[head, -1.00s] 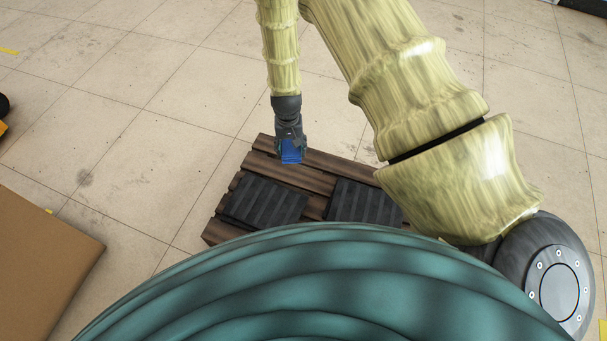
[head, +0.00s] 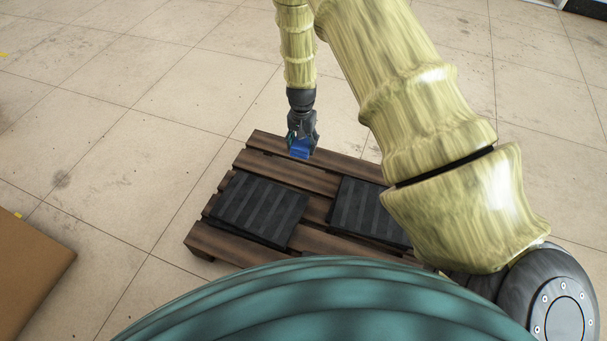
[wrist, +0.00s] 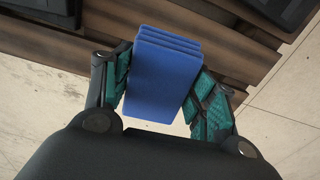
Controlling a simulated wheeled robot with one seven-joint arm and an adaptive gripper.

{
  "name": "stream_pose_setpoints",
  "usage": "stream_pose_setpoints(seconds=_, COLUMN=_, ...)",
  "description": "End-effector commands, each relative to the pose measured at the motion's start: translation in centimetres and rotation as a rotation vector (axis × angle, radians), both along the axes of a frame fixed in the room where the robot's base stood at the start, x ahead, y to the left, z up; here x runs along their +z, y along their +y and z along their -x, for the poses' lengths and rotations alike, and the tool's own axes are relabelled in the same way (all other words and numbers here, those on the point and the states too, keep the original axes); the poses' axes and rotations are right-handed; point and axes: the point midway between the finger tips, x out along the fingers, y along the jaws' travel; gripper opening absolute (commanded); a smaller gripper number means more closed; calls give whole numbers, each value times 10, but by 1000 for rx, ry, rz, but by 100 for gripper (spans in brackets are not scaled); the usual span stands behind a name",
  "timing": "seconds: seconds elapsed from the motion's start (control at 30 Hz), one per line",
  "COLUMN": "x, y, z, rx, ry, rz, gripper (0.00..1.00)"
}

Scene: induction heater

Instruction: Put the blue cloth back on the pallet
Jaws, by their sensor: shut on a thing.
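The blue cloth (wrist: 160,80) is a folded, layered block held between the two fingers of my gripper (wrist: 162,95) in the wrist view. In the head view the cloth (head: 300,149) shows as a small blue patch at the tip of my gripper (head: 301,143). The brown wooden pallet (head: 290,170) lies on the floor, and the gripper appears over its far part. In the wrist view the pallet's planks (wrist: 70,50) show behind and beyond the cloth. I cannot tell whether the cloth touches the planks.
Two dark ribbed mats lie on the pallet, a left one (head: 259,209) and a right one (head: 366,211). A brown box-like surface (head: 30,270) stands at the left edge. The tiled floor (head: 120,140) around the pallet's left and far sides is clear.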

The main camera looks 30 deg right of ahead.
Motion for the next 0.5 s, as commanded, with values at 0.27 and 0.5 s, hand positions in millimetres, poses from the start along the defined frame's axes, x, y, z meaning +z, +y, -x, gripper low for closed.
stream_pose_setpoints(seconds=0.27, x=-17, y=-8, z=-7, rx=-43, ry=-2, rz=-5, gripper=35)
stream_pose_setpoints(seconds=0.5, x=-45, y=-9, z=-6, rx=-45, ry=0, rz=-4, gripper=35)
